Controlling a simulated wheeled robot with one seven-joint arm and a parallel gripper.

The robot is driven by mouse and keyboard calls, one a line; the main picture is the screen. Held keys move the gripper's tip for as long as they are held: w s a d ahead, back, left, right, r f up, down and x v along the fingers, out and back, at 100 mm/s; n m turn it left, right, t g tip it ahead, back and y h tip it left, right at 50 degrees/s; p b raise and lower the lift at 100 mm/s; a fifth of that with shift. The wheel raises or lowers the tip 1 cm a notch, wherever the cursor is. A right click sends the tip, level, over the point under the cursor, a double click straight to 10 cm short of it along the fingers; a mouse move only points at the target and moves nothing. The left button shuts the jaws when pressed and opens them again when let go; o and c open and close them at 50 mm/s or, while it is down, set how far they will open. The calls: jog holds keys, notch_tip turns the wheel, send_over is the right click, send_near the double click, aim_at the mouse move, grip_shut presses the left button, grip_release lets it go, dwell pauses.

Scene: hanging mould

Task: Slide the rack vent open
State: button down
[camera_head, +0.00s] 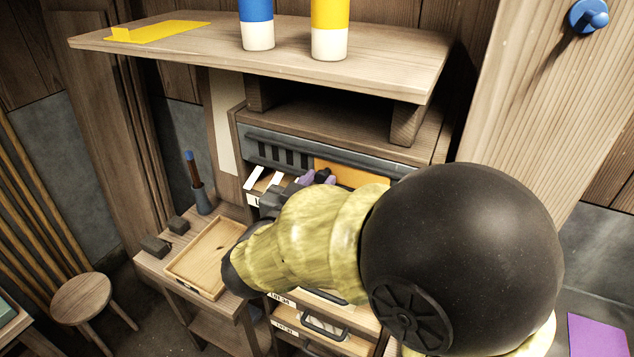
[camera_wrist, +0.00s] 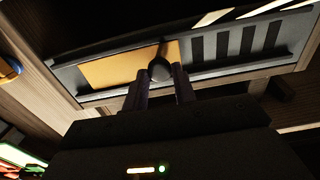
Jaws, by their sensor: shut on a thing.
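The rack vent (camera_head: 262,138) is a long grey slide strip set in the front of the wooden rack, under the top shelf. In the head view dark slots (camera_head: 283,157) show on its left and an orange panel (camera_head: 350,174) on its right. The wrist view shows the orange panel (camera_wrist: 108,70) at left and the dark slots (camera_wrist: 235,45) at right. A dark round knob (camera_wrist: 160,67) stands at the border between them. My gripper (camera_wrist: 161,80) is shut on the knob. In the head view my arm hides much of the vent's lower right part.
Above the vent, the top shelf (camera_head: 380,62) holds a blue-and-white bottle (camera_head: 257,25), a yellow-and-white bottle (camera_head: 329,30) and a yellow sheet (camera_head: 155,31). Labelled drawers (camera_head: 290,318) lie below. A wooden tray (camera_head: 190,282) is on the side table at left, with a stool (camera_head: 82,300) beyond.

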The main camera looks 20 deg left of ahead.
jog(key=shift+d, duration=0.15)
jog(key=c, duration=1.2)
grip_release()
jog(key=shift+d, duration=0.15)
jog(key=shift+o, duration=0.2)
jog(key=shift+s, duration=0.1)
jog(key=shift+s+a, duration=0.2)
jog(key=shift+s, duration=0.05)
jog(key=s+a+b, duration=0.2)
jog(key=s+b, duration=0.3)
jog(key=s, duration=1.1)
jog(key=shift+s+a, duration=0.2)
jog(key=shift+w, duration=0.15)
